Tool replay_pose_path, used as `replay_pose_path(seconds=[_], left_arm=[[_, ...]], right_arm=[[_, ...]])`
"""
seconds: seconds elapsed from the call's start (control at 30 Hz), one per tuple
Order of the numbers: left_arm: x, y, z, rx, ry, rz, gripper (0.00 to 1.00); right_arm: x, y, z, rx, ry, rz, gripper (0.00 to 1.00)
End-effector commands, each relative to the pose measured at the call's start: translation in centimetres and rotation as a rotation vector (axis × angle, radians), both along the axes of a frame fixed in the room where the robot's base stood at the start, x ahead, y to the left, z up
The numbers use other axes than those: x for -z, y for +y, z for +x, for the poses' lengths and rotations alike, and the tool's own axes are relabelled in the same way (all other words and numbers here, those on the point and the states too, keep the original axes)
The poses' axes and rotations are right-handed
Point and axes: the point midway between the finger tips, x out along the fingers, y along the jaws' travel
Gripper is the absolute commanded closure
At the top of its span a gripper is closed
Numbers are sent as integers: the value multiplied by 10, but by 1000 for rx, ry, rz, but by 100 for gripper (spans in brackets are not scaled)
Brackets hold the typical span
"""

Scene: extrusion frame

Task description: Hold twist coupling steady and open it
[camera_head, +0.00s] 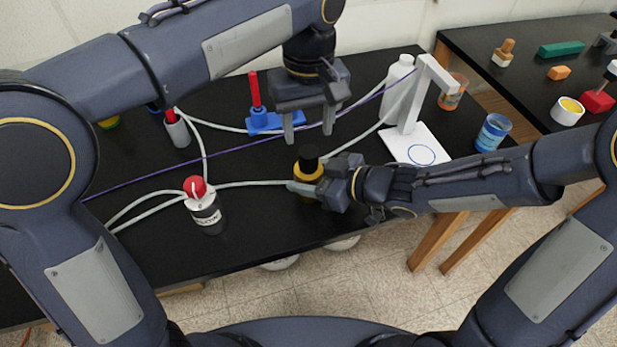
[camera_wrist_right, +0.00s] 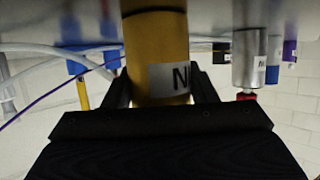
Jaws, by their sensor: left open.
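The twist coupling (camera_head: 308,172) stands upright near the table's front edge, with a yellow body and a black cap (camera_head: 308,156). My right gripper (camera_head: 308,185) reaches in from the right, low on the yellow body. In the right wrist view the yellow body (camera_wrist_right: 155,50), with a label, fills the space between the two fingers, which appear to touch it on both sides; the black cap is out of that view. My left gripper (camera_head: 308,132) is open and empty, pointing down above the black cap, its fingertips apart from it.
A white canister with a red top (camera_head: 206,212) stands to the left. Pale hoses and a purple cord (camera_head: 150,180) cross the table. A blue base with a red post (camera_head: 262,120) stands behind; a white stand (camera_head: 410,110) and a blue cup (camera_head: 492,132) are right.

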Motion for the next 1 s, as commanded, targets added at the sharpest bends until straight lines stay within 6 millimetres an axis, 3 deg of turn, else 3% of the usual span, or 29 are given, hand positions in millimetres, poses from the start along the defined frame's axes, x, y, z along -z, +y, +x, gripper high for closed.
replay_pose_path(seconds=[0.07, 0.33, 0.47, 0.67, 1.0], left_arm=[[0, 0, 0, 0, 0, 0, 49], [0, 0, 0, 3, 0, 0, 49], [0, 0, 0, 71, 1, 1, 49], [2, 0, 0, 454, 5, 3, 49], [3, -1, 0, 1385, 11, -1, 49]], right_arm=[[0, 0, 0, 0, 0, 0, 62], [0, 0, 0, 0, 0, -1, 97], [0, 0, 0, 0, 0, -1, 100], [0, 0, 0, 0, 1, 0, 100], [0, 0, 0, 0, 1, 0, 100]])
